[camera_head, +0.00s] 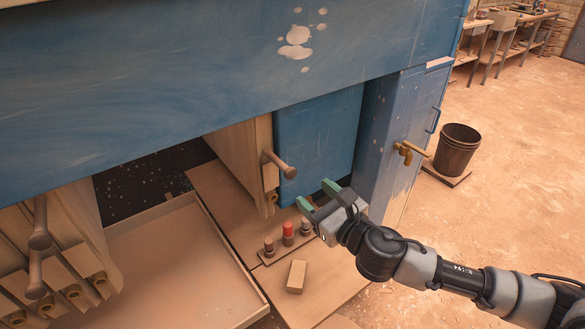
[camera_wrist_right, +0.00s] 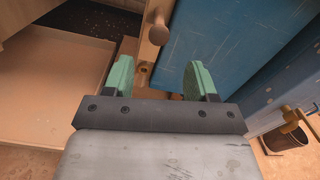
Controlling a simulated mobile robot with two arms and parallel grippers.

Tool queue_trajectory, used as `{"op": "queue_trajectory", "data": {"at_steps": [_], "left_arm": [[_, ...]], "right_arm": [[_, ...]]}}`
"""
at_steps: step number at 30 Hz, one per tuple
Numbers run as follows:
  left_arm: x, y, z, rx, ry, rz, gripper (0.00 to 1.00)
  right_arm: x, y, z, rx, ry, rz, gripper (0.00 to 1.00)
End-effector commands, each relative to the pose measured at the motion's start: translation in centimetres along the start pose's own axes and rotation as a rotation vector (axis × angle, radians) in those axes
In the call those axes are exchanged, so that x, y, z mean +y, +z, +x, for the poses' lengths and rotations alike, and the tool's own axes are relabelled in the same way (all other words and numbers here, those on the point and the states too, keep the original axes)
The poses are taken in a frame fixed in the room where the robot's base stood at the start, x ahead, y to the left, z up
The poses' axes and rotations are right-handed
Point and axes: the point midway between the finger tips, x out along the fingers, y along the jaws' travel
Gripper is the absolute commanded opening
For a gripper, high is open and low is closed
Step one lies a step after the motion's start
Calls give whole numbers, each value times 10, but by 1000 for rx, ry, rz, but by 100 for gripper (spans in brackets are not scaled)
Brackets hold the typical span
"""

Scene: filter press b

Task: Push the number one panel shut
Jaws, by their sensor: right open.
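A wooden panel (camera_head: 240,160) with a round-ended peg handle (camera_head: 280,164) stands upright beside the blue end block (camera_head: 317,140) of the press. More wooden panels (camera_head: 62,235) with peg handles stand at the left, across a dark gap. No numbers are legible, so I cannot tell which panel is number one. My right gripper (camera_head: 318,196) is open and empty, just right of and below the near panel's handle. In the right wrist view, the peg handle (camera_wrist_right: 158,32) shows beyond and between the green fingertips (camera_wrist_right: 158,70), apart from them. My left gripper is out of view.
A shallow wooden tray (camera_head: 180,262) lies below the gap. A small rack with a red-topped item (camera_head: 288,234) and a wooden block (camera_head: 297,276) sit beneath my gripper. A blue cabinet with a brass tap (camera_head: 408,151) stands right. A bucket (camera_head: 457,150) stands on the floor.

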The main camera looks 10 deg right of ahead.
Motion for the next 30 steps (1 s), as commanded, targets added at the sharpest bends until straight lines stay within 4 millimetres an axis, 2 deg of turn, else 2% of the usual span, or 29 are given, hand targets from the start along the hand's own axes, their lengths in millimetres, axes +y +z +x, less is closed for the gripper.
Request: {"op": "queue_trajectory", "data": {"at_steps": [9,15,21,29,30], "left_arm": [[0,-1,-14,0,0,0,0],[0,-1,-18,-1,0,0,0],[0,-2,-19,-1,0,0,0],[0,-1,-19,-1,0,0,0],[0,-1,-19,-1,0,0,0]], "right_arm": [[0,4,59,-4,1,-1,57],[1,2,87,-3,3,0,57],[1,1,98,-3,4,-2,57],[1,1,98,-3,4,-3,57],[1,1,98,-3,4,-3,51]]}}
